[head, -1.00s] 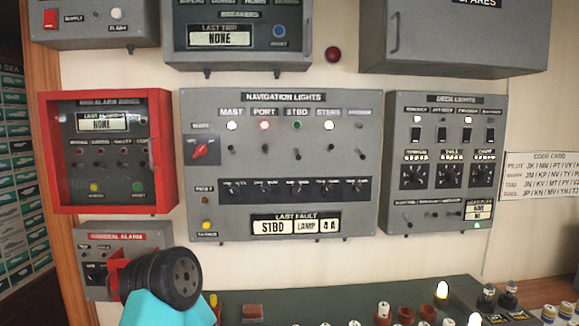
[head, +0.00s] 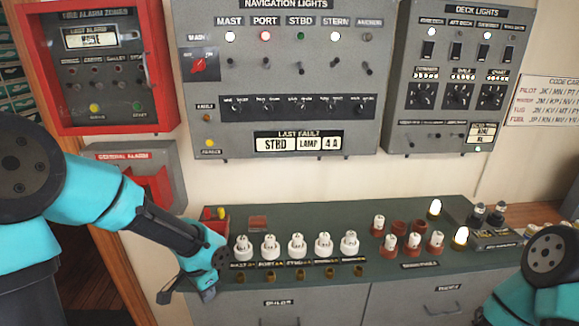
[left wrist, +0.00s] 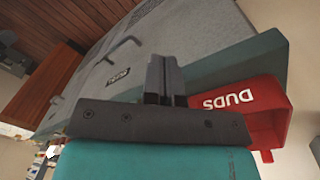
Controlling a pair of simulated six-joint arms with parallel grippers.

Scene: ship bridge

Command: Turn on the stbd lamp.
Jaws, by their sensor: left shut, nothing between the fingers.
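The navigation lights panel (head: 280,120) hangs on the wall in the head view. Its STBD lamp (head: 300,36) looks dark green and dim, while the MAST, PORT and STERN lamps are lit. The STBD toggle (head: 298,63) sits below that lamp. The fault plate (head: 298,143) reads STBD LAMP 4 A. My left gripper (head: 203,293) is at the left front edge of the bench; in the left wrist view its fingers (left wrist: 163,77) are together and empty, beside the red DUDS bin (left wrist: 245,108). My right arm is at the lower right edge; its gripper is out of frame.
The green bench top (head: 340,215) carries a row of white lamp units (head: 297,245) with labels and several brown-socketed lamps (head: 390,243). Grey drawers (head: 420,300) are below. The red alarm box (head: 100,65) and general alarm box (head: 135,180) are at left.

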